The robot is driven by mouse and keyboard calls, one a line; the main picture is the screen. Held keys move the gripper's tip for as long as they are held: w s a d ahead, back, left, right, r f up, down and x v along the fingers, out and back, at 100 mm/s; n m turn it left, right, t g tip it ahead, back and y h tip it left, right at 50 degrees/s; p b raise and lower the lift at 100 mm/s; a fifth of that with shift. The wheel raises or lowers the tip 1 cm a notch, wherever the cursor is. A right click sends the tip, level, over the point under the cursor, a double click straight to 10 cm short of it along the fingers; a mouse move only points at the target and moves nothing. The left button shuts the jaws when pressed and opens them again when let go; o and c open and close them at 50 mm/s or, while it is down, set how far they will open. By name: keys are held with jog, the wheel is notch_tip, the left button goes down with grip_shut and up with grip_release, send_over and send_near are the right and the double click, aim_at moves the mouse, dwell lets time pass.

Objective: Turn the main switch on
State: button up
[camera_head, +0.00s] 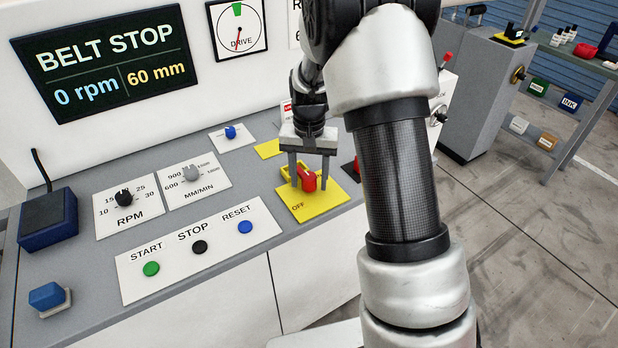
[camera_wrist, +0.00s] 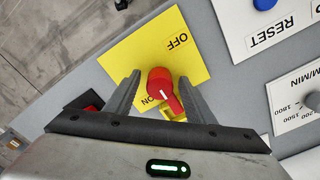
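The main switch is a red rotary knob (camera_head: 307,181) on a yellow plate (camera_head: 330,199) marked OFF at its front edge. In the wrist view the red knob (camera_wrist: 160,84) sits between OFF and ON labels on the yellow plate (camera_wrist: 140,56); the ON label is partly covered. The knob's narrow handle and white mark point down and slightly right there, toward the ON side. My gripper (camera_head: 309,184) reaches down over the switch, one finger on each side of the knob. The fingers (camera_wrist: 160,98) are apart, with small gaps visible beside the knob; any contact is unclear.
A START, STOP and RESET button panel (camera_head: 201,245) lies left of the switch. RPM (camera_head: 129,206) and MM/MIN (camera_head: 193,178) dials are farther left. A red part (camera_wrist: 92,102) lies near one finger. The display (camera_head: 106,63) reads BELT STOP, 0 rpm.

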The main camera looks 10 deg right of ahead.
aim_at(309, 176)
notch_tip(309, 176, up, 17)
jog(key=shift+r, duration=0.2)
dwell(0.5)
jog(key=s+r+n+t+p, duration=0.25)
jog(key=s+r, duration=0.65)
jog(key=s, duration=0.5)
jog(key=s+n+t, duration=0.2)
jog(key=s+t, duration=0.1)
jog(key=s, duration=0.8)
jog(key=shift+s+a+f+p, duration=0.15)
jog(key=shift+a+f+p, duration=0.15)
jog(key=shift+a+f, duration=0.1)
